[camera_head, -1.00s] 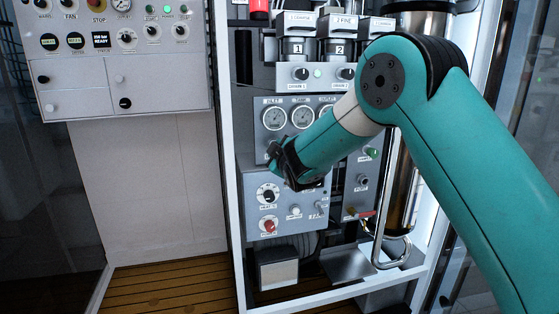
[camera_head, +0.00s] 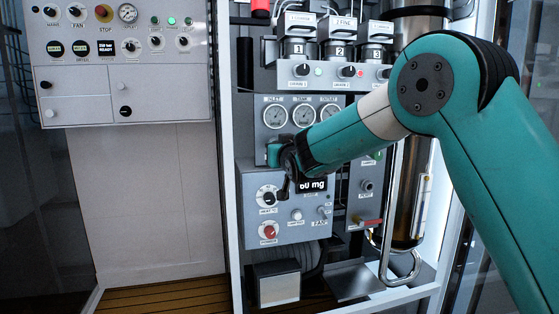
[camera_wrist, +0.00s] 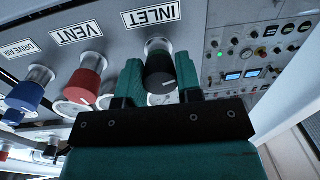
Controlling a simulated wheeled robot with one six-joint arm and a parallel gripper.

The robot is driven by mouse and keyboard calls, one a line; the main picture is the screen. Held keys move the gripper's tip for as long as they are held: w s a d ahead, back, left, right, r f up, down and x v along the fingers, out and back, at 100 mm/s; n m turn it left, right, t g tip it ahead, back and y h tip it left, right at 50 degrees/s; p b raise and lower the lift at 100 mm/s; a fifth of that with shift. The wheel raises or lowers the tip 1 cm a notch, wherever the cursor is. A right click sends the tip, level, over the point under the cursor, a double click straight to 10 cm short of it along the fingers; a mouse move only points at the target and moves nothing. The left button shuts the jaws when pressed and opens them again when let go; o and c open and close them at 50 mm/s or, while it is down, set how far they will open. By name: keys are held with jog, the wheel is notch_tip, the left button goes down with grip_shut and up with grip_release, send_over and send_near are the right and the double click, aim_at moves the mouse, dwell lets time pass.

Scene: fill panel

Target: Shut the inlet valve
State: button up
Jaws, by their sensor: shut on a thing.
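In the wrist view the inlet valve is a black knob (camera_wrist: 160,72) with a white line on its face, on a short metal stem under the INLET label (camera_wrist: 152,15). My gripper (camera_wrist: 160,84) has one teal finger on each side of this knob and is shut on it. In the head view my gripper (camera_head: 277,156) is at the panel just below the INLET gauge (camera_head: 275,116). There my wrist hides the inlet knob.
In the wrist view a red knob (camera_wrist: 86,82) under VENT and a blue knob (camera_wrist: 28,94) under DRIVE AIR stand beside the inlet knob. In the head view a lower box (camera_head: 290,205) with knobs and a display sits just below my gripper.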

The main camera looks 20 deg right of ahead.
jog(key=m+b, duration=0.4)
jog(key=m, duration=0.1)
jog(key=shift+f+m, duration=0.2)
jog(key=shift+m, duration=0.1)
jog(key=m+b, duration=0.4)
jog(key=m, duration=0.1)
jog(key=shift+a+t, duration=0.15)
jog(key=shift+t, duration=0.15)
jog(key=m+b, duration=0.3)
jog(key=m, duration=0.2)
jog(key=shift+r+h, duration=0.15)
jog(key=shift+h, duration=0.15)
jog(key=m+b, duration=0.1)
jog(key=m, duration=0.2)
jog(key=m+b, duration=0.2)
jog(key=shift+r+m, duration=0.2)
jog(key=shift+m, duration=0.2)
jog(key=o, duration=0.9)
jog(key=shift+o, duration=0.2)
jog(key=shift+s+r, duration=0.1)
